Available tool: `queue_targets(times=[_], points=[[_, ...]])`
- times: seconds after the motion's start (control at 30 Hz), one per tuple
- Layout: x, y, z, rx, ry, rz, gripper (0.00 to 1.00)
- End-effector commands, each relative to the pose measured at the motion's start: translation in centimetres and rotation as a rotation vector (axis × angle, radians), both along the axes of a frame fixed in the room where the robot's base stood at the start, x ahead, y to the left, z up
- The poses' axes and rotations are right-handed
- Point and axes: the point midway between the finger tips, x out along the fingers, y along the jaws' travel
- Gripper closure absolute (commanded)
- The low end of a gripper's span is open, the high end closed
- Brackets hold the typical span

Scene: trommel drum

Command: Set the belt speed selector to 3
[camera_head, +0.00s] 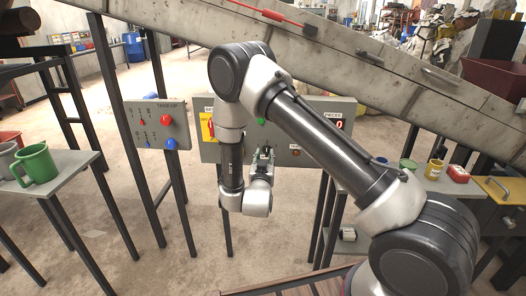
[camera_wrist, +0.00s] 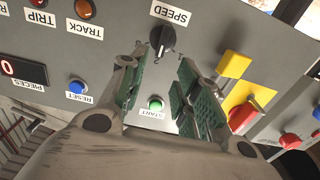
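The belt speed selector (camera_wrist: 163,39) is a black knob with a pale pointer mark, beside the upside-down SPEED label (camera_wrist: 170,14) in the wrist view. I cannot read any scale numbers around it or tell its setting. My gripper (camera_wrist: 160,66) is open, with its two green-padded fingers apart and nothing between them. The fingertips lie just below the knob in the picture, one to each side; I cannot tell how far they are from the panel. In the head view my gripper (camera_head: 262,158) is in front of the grey control panel (camera_head: 345,106), and my arm hides the knob.
The wrist view shows a green START button (camera_wrist: 155,103), a blue RESET button (camera_wrist: 77,87), a yellow-backed switch (camera_wrist: 233,65) with a red handle and a red PIECES display (camera_wrist: 22,69).

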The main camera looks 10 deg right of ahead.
Motion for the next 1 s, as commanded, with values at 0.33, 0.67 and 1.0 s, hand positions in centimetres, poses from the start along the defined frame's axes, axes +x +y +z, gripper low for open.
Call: queue_targets(times=[0.33, 0.67, 1.0], points=[[5.2, -1.7, 0.0, 0.003, 0.001, -0.001, 0.68], [6.0, -2.0, 0.0, 0.002, 0.003, 0.001, 0.68], [6.0, -2.0, 0.0, 0.002, 0.003, 0.001, 1.0]])
